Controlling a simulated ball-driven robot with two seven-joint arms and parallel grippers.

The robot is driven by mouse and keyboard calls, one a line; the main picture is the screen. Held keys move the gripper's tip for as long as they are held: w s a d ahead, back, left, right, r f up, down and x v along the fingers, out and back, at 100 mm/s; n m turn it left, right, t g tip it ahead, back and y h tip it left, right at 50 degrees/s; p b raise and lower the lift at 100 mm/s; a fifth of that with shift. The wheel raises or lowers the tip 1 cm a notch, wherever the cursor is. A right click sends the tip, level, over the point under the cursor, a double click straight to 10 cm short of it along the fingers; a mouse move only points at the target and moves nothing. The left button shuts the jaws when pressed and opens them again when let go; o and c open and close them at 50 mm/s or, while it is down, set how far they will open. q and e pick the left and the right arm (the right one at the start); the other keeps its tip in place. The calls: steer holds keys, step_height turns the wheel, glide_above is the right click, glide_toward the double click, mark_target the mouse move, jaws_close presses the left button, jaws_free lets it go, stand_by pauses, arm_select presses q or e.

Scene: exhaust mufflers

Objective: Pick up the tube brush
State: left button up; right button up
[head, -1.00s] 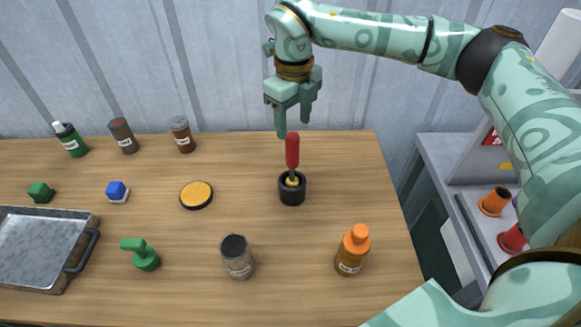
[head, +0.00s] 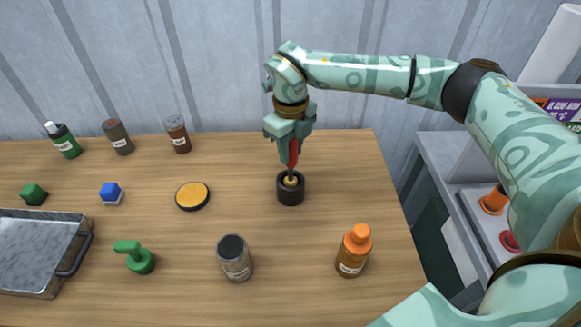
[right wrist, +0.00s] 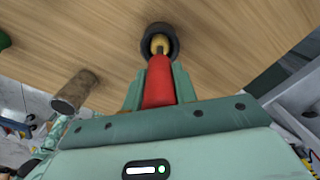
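The tube brush (head: 293,155) has a red handle and stands upright in a black round holder (head: 290,190) on the wooden table. My right gripper (head: 291,158) points down at the handle from above. In the right wrist view the red handle (right wrist: 159,82) lies between the two fingers, which sit close against both its sides; the gripper looks shut on it. The yellowish lower part of the brush shows at the holder's mouth (right wrist: 160,28). The bristles are hidden inside the holder. My left gripper is not in view.
An orange bottle (head: 353,250) and a grey jar (head: 235,258) stand in front of the holder. A yellow-topped disc (head: 192,196), a green knobbed object (head: 134,256) and a metal tray (head: 35,250) lie to the left. Several bottles stand along the back left.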

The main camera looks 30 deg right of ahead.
steer(key=c, duration=0.3)
steer(key=shift+c, duration=0.2)
